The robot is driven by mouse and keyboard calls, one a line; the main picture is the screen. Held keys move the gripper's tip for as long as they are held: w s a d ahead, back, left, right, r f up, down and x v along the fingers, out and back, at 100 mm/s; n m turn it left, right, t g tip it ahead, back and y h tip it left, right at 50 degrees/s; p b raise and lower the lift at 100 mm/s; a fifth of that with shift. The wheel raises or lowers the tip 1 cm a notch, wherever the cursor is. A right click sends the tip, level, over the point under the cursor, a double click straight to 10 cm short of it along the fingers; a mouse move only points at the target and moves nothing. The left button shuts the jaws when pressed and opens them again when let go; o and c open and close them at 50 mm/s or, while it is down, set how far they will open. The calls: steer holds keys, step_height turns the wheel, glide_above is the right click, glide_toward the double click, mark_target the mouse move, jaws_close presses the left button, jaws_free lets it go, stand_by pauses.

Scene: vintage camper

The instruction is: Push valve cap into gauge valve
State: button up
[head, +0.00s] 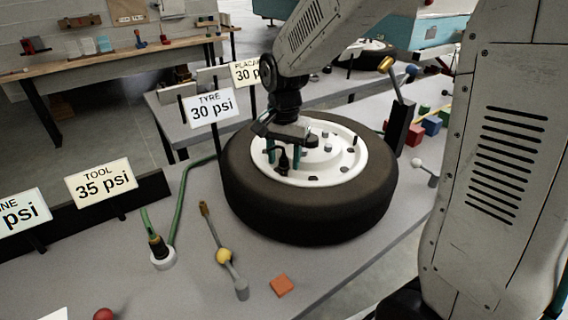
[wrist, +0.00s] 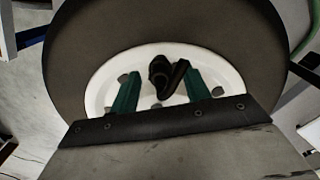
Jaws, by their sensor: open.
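The tyre (head: 310,220) lies flat on the grey table with its white wheel rim (head: 335,172) facing up. A black valve piece (head: 283,162) stands on the rim; it also shows in the wrist view (wrist: 158,70), with a black branch leaning beside it. I cannot tell the valve cap from the valve body. My gripper (head: 284,157) is pointed down over the rim, open, with one teal finger on each side of the black piece. In the wrist view, my gripper (wrist: 160,78) shows gaps between the fingers and the piece.
Signs read TYRE 30 psi (head: 211,106) and TOOL 35 psi (head: 101,185). A green hose (head: 178,205) ends at a brass-and-black fitting (head: 157,246). A rod with a yellow ball (head: 223,256) and an orange block (head: 282,286) lie in front. A black lever stand (head: 401,120) is close right.

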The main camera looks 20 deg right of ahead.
mark_target(284, 158)
steer(key=c, duration=1)
steer(key=shift+r, duration=0.15)
steer(key=shift+r, duration=0.5)
step_height(284, 158, up, 2)
steer(key=shift+r, duration=0.1)
steer(key=s+d, duration=0.1)
steer(key=s, duration=0.4)
steer(key=s+d+r, duration=0.1)
steer(key=s, duration=0.4)
steer(key=s+d, duration=0.1)
steer(key=s, duration=0.4)
steer(key=shift+s+r, duration=0.3)
steer(key=shift+s, duration=0.05)
